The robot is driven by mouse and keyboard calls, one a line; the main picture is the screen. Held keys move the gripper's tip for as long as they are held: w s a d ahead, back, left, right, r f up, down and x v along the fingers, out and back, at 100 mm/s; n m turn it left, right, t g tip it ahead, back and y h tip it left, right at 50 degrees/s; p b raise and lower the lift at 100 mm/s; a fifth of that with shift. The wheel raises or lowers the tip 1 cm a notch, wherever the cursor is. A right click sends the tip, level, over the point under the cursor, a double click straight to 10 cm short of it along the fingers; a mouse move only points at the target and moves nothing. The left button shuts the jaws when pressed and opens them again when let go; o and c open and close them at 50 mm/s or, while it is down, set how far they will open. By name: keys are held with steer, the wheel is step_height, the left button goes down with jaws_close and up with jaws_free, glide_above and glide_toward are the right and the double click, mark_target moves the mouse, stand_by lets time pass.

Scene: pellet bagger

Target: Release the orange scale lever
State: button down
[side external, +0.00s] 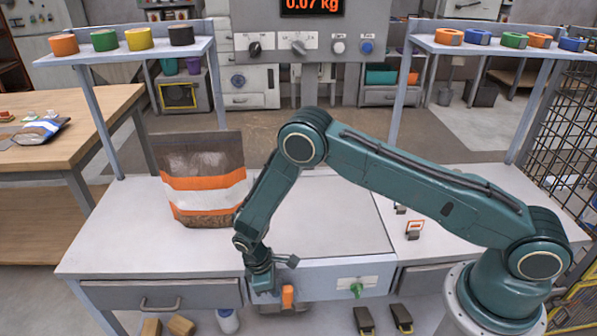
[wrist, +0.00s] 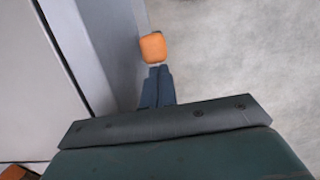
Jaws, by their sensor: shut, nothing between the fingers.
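The orange scale lever (side external: 288,296) sticks out from the front of the bench, below the front edge of the scale platform. In the wrist view the orange lever (wrist: 153,47) shows as a rounded block just beyond my fingertips. My gripper (side external: 262,288) is at the bench front, just left of the lever. In the wrist view my gripper (wrist: 158,70) has its fingers together and empty, with the tips very close to the lever. I cannot tell whether they touch it. The lever's mount is partly hidden by my gripper.
A green knob (side external: 356,288) sits on the same front panel, to the right. A pellet bag (side external: 202,180) stands upright on the bench, left of my arm. A display above reads 0.07 kg (side external: 312,5). Two pedals (side external: 364,320) lie on the floor below. A drawer (side external: 160,296) is at left.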

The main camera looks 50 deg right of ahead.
mark_target(287, 287)
steer(key=shift+s+d+r, duration=0.1)
steer(key=shift+s+d, duration=0.25)
steer(key=shift+s+d+r, duration=0.15)
steer(key=shift+s+d, duration=0.7)
steer(key=shift+s+d+f, duration=0.15)
steer(key=shift+s+d, duration=0.55)
steer(key=shift+s+d+f, duration=0.1)
steer(key=shift+s+d, duration=0.55)
steer(key=shift+w+a, duration=0.1)
steer(key=w+a+r, duration=0.3)
steer(key=shift+w, duration=0.1)
steer(key=r, duration=0.2)
steer(key=s+d+r, duration=0.1)
steer(key=r, duration=0.3)
steer(key=shift+s+d+r, duration=0.15)
steer(key=shift+s+r, duration=0.1)
steer(key=shift+r, duration=0.15)
steer(key=shift+s+d+r, duration=0.15)
steer(key=shift+r, duration=0.4)
steer(key=shift+s+d+r, duration=0.1)
steer(key=shift+r, duration=0.45)
